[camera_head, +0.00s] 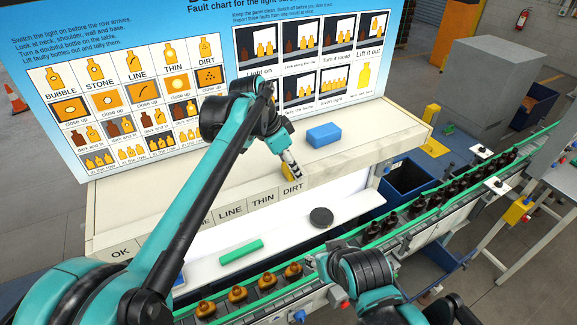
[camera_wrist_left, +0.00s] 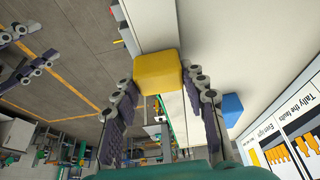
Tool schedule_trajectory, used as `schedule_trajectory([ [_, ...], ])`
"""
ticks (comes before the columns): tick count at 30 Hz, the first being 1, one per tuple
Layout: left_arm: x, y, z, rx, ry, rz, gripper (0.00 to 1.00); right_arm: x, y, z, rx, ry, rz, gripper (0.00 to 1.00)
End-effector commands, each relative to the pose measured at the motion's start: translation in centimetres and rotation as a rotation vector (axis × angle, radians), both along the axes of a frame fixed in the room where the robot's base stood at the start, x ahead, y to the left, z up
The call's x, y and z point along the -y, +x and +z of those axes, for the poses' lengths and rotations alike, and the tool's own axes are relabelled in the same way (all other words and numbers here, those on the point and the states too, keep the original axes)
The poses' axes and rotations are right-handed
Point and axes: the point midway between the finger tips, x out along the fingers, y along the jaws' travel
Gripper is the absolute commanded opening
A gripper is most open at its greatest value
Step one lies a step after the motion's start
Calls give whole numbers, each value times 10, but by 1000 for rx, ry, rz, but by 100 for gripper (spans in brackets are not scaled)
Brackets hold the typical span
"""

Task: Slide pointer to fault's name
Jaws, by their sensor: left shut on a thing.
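The yellow pointer block (camera_wrist_left: 158,72) sits between the fingers of my left gripper (camera_wrist_left: 160,95), which is shut on it. In the head view my left gripper (camera_head: 291,165) is at the ledge just above the DIRT label (camera_head: 292,188), and it mostly hides the pointer.
The fault chart (camera_head: 130,80) stands behind the ledge. A blue block (camera_head: 323,134) lies on the ledge. A green bar (camera_head: 240,251) and a dark round disc (camera_head: 321,217) lie on the lower white shelf. Amber bottles (camera_head: 238,294) line the conveyor in front.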

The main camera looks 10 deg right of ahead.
Motion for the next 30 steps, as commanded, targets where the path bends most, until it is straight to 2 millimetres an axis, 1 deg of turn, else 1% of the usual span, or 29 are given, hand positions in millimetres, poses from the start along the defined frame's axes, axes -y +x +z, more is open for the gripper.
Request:
schedule_trajectory([
  [2, 2, 0, 0, 0, -4, -1, 0, 0, 0, 0, 0, 0, 0, 40],
  [3, 2, 0, 0, 0, -4, -1, 53, 0, 0, 0, 0, 0, 0, 40],
  [4, 2, 0, 0, 0, -4, -1, 61, 0, 0, 0, 0, 0, 0, 40],
  [5, 2, 0, 0, 0, -4, -1, 64, 0, 0, 0, 0, 0, 0, 40],
  [13, 1, 0, 1, 1, -3, -1, 64, 0, 0, 0, 0, 0, 0, 40],
  [17, -3, -1, 9, 1, -3, 0, 64, 0, 0, 0, 0, 0, 0, 40],
  [20, -8, -2, 24, 0, -2, 0, 64, 0, 0, 0, 0, 0, 0, 40],
  [27, -27, -6, 73, 0, -2, 0, 64, 0, 0, 0, 0, 0, 0, 40],
  [30, -33, -8, 89, 1, -2, -1, 64, 0, 0, 0, 0, 0, 0, 40],
])
